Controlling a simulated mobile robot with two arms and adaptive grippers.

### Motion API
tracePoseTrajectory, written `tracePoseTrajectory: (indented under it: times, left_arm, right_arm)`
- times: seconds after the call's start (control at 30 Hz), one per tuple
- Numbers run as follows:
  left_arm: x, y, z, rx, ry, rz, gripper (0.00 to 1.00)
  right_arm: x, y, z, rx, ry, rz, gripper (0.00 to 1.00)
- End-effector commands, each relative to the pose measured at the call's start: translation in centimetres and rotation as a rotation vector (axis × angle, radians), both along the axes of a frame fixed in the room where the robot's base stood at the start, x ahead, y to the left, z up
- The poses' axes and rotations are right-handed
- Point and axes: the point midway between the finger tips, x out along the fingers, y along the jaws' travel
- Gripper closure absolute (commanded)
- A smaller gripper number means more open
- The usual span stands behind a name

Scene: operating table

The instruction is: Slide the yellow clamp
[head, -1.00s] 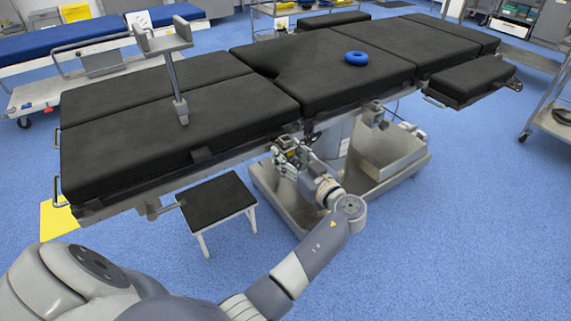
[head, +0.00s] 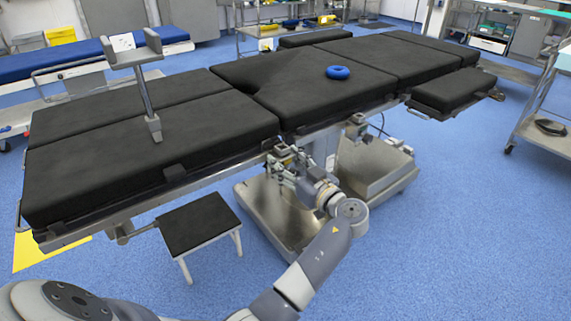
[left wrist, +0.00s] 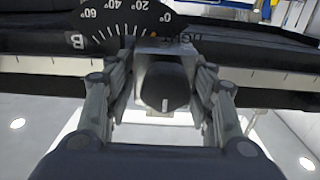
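The clamp (left wrist: 165,85) is on the table's side rail in the left wrist view, with a dark knob facing me and a light grey body. Only a small yellow-orange spot shows on it; the rest does not look yellow. A dial with angle marks (left wrist: 125,30) is just behind it. My left gripper (left wrist: 163,75) has one finger on each side of the clamp and looks closed against its body. In the head view the left gripper (head: 284,160) is at the near rail, below the joint between two cushions, and mostly hides the clamp. My right gripper is not in view.
The black-padded operating table (head: 150,150) spans the view. Another rail clamp (head: 356,126) is to the right of my gripper. The table's metal base (head: 265,215) is close below my arm. A small black-topped stool (head: 198,222) stands left.

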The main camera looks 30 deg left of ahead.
Motion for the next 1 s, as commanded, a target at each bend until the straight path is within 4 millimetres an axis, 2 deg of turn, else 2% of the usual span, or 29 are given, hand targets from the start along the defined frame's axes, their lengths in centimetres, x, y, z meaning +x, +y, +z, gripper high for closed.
tracePoseTrajectory:
  times: [0.37, 0.47, 0.57, 0.8, 1.0]
  left_arm:
    - [0.0, -0.1, 0.1, 0.000, -0.001, 0.000, 0.35]
    - [0.0, -0.1, 0.7, -0.002, -0.004, 0.001, 0.35]
    - [0.0, -0.1, 2.1, -0.002, -0.007, 0.001, 0.35]
    - [0.0, -0.1, 6.8, -0.002, -0.007, 0.000, 0.35]
    - [0.1, -0.1, 9.4, -0.002, -0.004, -0.001, 0.35]
  right_arm:
    - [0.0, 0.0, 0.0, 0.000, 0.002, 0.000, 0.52]
    - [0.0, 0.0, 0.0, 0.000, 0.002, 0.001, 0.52]
    - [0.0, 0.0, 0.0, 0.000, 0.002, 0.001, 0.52]
    - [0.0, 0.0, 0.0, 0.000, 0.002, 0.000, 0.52]
    - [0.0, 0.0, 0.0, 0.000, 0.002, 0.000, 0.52]
